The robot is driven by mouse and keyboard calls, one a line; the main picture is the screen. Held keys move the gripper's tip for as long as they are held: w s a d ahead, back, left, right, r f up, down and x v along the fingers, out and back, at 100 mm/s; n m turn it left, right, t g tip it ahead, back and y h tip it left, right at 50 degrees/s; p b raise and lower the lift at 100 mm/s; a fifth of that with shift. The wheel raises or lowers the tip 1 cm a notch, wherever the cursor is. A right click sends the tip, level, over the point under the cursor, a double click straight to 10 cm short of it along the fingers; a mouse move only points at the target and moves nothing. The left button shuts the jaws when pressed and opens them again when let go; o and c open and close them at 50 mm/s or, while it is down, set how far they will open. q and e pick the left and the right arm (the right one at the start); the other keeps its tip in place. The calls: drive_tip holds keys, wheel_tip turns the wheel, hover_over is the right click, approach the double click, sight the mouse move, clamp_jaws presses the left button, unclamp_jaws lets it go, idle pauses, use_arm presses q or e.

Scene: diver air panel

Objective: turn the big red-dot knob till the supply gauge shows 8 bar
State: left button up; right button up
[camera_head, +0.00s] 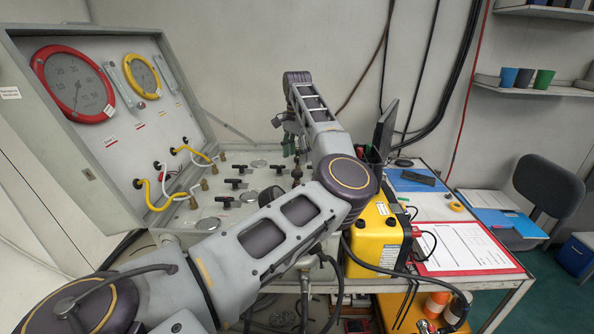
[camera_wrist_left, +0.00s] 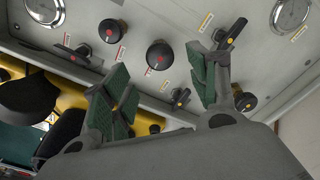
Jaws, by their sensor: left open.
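A big black knob with a red dot (camera_wrist_left: 160,55) stands on the grey panel in the left wrist view, ahead of my left gripper and between the lines of its two fingers. My left gripper (camera_wrist_left: 164,92) is open, its green pads spread apart, with nothing seen held. In the head view my left gripper (camera_head: 288,135) hangs over the back of the panel. A smaller black knob with a red dot (camera_wrist_left: 110,31) is beside the big one. A large red-rimmed gauge (camera_head: 73,83) and a smaller yellow-rimmed gauge (camera_head: 142,76) are in the lid; I cannot read their labels or exact readings.
Several T-handles, one with a yellow dot (camera_wrist_left: 230,33), and round silver-rimmed discs (camera_wrist_left: 290,14) crowd the panel (camera_head: 190,212). Yellow and white hoses (camera_head: 150,196) run at its left. A yellow case (camera_head: 376,236) and a red-edged sheet (camera_head: 462,247) lie to the right.

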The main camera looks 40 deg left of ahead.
sight(297, 172)
use_arm(q)
wheel_tip(297, 172, down, 6)
drive_tip(key=shift+f, duration=0.1)
use_arm(e)
drive_tip(key=shift+d+r, duration=0.15)
drive_tip(key=shift+d, duration=0.45)
drive_tip(key=shift+a, duration=0.1)
use_arm(q)
drive_tip(key=c, duration=1)
use_arm(e)
drive_tip(key=shift+a, duration=0.45)
